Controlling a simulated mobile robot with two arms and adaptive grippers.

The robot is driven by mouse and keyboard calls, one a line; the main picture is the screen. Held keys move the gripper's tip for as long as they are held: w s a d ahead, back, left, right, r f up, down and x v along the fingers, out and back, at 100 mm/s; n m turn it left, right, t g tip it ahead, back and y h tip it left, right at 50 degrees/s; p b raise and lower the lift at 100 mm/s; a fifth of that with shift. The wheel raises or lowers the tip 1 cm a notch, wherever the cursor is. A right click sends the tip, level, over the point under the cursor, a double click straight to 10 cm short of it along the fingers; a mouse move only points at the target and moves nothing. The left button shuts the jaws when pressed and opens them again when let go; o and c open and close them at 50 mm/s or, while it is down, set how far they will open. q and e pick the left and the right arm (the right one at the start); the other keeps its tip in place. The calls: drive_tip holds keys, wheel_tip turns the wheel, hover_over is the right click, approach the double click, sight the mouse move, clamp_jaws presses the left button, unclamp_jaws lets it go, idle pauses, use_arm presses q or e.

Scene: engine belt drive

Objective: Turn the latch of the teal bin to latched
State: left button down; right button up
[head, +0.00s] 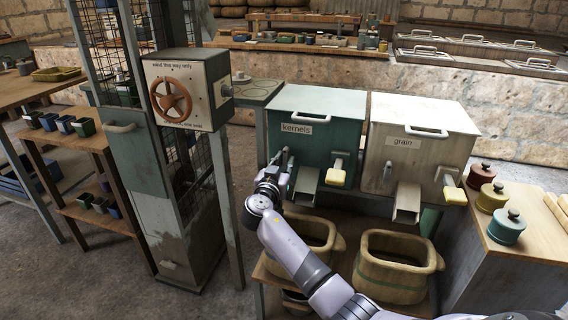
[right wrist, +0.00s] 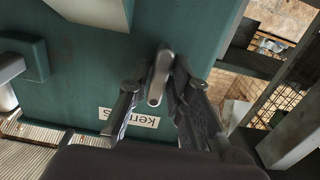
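In the right wrist view, upside down, the teal face fills much of the picture. A grey metal latch lever (right wrist: 158,80) sticks out from it between the fingers of my right gripper (right wrist: 153,95). The fingers are apart, the right one close to the lever, the left one with a gap. The gripper hides the latch in the head view. My left gripper is not in view.
A grey "grain" bin (head: 420,150) stands to the right of the teal bin. Baskets (head: 396,272) sit below both bins. A crank box (head: 187,90) on a tall frame stands to the left. Lidded pots (head: 507,226) stand on a table at right.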

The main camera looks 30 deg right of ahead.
clamp_jaws()
